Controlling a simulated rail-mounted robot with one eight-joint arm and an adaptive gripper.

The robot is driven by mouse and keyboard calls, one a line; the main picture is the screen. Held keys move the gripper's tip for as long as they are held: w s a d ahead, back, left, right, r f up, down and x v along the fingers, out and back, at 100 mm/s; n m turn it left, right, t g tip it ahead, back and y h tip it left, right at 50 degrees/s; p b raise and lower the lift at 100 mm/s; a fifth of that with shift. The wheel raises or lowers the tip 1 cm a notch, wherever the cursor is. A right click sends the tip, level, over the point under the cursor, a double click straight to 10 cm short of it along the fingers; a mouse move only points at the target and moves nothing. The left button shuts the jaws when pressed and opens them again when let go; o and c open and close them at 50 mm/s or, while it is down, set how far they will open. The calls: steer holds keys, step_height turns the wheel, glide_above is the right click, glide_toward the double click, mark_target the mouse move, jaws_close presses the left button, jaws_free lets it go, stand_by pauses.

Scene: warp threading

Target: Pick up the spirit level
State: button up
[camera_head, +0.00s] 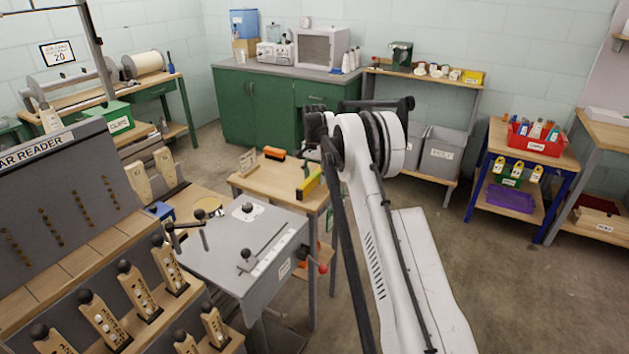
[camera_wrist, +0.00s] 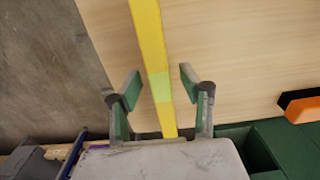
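The spirit level is a long yellow bar with a pale green vial section. In the wrist view the level (camera_wrist: 159,88) runs from the top edge down between the fingers of my gripper (camera_wrist: 160,77). Its lower end is hidden behind the gripper body. The fingers stand apart, with a visible gap on each side of the bar. In the head view the level (camera_head: 309,186) lies at the right part of a small wooden table (camera_head: 262,181). My dark wrist is above and behind it, and the fingers are hard to make out there.
An orange and black brush (camera_head: 274,153) and a wooden holder (camera_head: 248,161) stand at the table's back; the brush (camera_wrist: 303,108) also shows in the wrist view. A grey bench (camera_head: 225,262) with levers stands in front. Open floor lies to the right.

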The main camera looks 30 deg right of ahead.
steer(key=shift+f, duration=0.5)
steer(key=shift+c, duration=0.5)
jaws_close()
steer(key=shift+r, duration=0.15)
